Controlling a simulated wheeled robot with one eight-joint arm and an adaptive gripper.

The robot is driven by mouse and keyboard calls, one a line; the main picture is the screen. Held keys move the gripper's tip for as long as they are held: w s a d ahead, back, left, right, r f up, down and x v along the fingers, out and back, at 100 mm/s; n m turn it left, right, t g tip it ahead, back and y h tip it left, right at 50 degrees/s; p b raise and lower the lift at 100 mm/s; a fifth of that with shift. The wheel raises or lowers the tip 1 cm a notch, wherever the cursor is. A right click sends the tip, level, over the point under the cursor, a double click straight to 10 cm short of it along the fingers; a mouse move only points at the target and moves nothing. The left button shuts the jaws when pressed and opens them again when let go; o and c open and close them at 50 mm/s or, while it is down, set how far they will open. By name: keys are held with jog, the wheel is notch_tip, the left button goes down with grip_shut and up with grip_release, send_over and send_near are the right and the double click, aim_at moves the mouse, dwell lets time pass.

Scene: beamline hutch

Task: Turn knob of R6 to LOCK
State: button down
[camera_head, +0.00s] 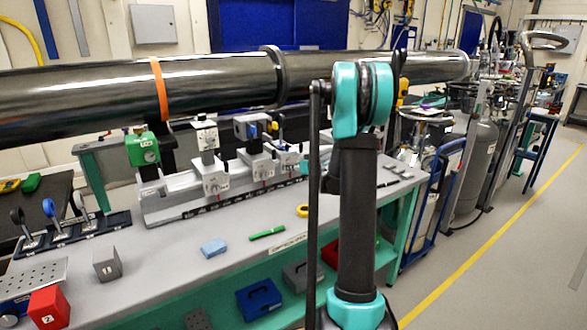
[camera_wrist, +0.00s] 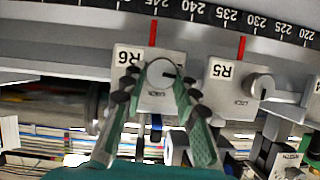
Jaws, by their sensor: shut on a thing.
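The knob of R6 (camera_wrist: 160,72) is a round grey cap with a dark mark toward its right side in the wrist view. It sits on a white plate beside the label R6 (camera_wrist: 127,58), with small, blurred lettering just below it. My gripper (camera_wrist: 161,80) has green fingers with dark pads, one on each side of this knob, and is shut on it. In the head view my arm rises in front of the bench and my gripper cannot be made out. Which rider there is R6 is too small to read.
R5 (camera_wrist: 221,70), with its own knob (camera_wrist: 263,87), is close on the right. A numbered scale (camera_wrist: 205,14) with red pointers runs above. In the head view, a large dark tube (camera_head: 90,90) spans above the rail, and the bench (camera_head: 180,265) holds small loose blocks.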

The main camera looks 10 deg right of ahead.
jog(key=shift+w+d+f+m+t+y, duration=0.1)
jog(key=shift+d+f+m+t+y, duration=0.1)
jog(key=shift+m+y, duration=1.45)
jog(key=shift+d+f+m+t+y, duration=0.15)
jog(key=shift+m+y, duration=0.55)
jog(key=shift+m, duration=1.9)
jog(key=shift+w+d+f+m+t+y, duration=0.1)
jog(key=shift+d+f+m+y, duration=0.15)
jog(key=shift+m+y, duration=1.4)
jog(key=shift+m+h, duration=0.5)
jog(key=shift+m, duration=0.1)
jog(key=c, duration=1.2)
grip_release()
jog(key=shift+o, duration=0.2)
jog(key=shift+a, duration=0.1)
jog(key=shift+s, duration=0.1)
jog(key=v, duration=1.2)
